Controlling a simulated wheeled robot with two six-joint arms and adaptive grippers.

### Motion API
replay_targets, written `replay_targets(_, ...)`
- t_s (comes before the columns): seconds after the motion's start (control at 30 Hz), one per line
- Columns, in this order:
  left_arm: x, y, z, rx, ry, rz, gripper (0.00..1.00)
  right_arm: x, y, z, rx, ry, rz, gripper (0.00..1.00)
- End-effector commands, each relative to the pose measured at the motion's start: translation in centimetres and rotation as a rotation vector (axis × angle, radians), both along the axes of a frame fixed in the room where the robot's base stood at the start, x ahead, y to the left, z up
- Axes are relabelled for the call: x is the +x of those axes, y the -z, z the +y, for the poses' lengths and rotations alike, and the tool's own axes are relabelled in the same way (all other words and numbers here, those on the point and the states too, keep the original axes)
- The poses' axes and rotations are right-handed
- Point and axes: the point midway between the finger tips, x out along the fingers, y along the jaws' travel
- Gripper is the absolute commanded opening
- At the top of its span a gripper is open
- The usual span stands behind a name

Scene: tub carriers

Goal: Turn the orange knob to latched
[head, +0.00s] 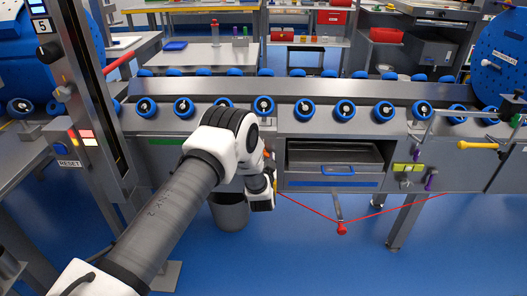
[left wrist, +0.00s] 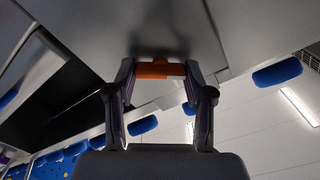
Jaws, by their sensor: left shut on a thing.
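The orange knob (left wrist: 153,70) shows in the left wrist view against the grey front panel, between the two fingertips of my left gripper (left wrist: 160,78). The fingers are closed on its sides. In the head view my left gripper (head: 266,172) is at the panel front, left of the open drawer bay, and the white wrist hides most of the knob. I cannot read the knob's latched mark or its angle. My right gripper is in neither view.
A drawer with a blue handle (head: 338,170) sits right of my gripper. Blue rollers (head: 344,110) line the conveyor above. A grey bin (head: 230,212) stands on the floor below. A red cord with a red tag (head: 342,228) hangs in front.

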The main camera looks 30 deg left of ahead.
Motion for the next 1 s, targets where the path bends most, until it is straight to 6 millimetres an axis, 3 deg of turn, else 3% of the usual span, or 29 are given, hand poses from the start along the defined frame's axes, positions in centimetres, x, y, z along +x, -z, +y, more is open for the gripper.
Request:
replay_targets(0.4, 0.1, -0.1, -0.1, 0.334, 0.000, 0.205, 0.18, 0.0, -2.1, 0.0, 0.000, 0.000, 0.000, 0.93)
replay_targets(1.0, 0.1, 0.3, -0.2, 0.747, 0.001, 0.457, 0.18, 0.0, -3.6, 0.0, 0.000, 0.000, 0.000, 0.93)
